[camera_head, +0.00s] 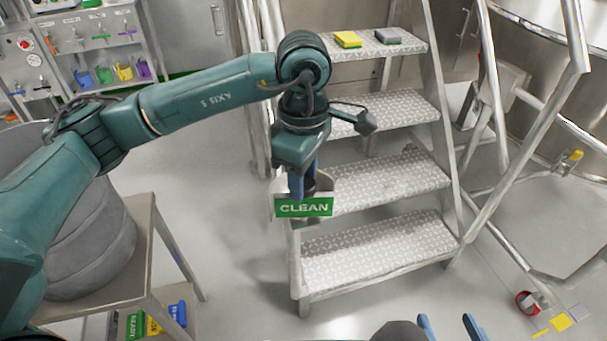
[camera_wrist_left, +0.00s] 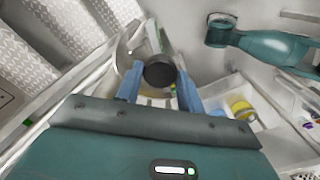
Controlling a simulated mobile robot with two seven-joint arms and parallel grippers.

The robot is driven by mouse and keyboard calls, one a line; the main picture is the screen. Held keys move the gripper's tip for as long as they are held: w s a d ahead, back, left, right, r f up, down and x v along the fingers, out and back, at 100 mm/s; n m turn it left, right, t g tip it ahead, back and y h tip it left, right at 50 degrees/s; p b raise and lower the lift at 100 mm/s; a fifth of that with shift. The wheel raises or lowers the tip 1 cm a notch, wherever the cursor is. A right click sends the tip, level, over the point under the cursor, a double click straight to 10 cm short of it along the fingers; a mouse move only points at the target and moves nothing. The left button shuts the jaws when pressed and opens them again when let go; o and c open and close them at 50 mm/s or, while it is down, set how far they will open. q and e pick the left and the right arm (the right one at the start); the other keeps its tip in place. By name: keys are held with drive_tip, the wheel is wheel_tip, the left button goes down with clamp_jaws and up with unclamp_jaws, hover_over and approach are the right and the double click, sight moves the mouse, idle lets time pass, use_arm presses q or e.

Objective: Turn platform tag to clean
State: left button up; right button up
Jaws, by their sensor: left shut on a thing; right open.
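The platform tag (camera_head: 303,208) hangs at the left side of the steps in the head view, with a green band reading CLEAN facing me. My left gripper (camera_head: 303,184) reaches down over it from above. In the left wrist view its blue fingers (camera_wrist_left: 160,88) are shut on a round black knob (camera_wrist_left: 160,71) at the tag. The fingers and wrist hide the tag's upper part. My right gripper (camera_head: 446,321) shows at the bottom edge of the head view, its two blue fingers apart with nothing between them.
Metal steps (camera_head: 380,240) with railings rise behind the tag. A yellow block (camera_head: 348,39) and a grey block (camera_head: 387,36) lie on the top step. A table (camera_head: 150,235) with a grey drum (camera_head: 80,245) stands left. Open floor lies between table and steps.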

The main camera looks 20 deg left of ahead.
use_arm(q)
drive_tip(key=o, duration=1)
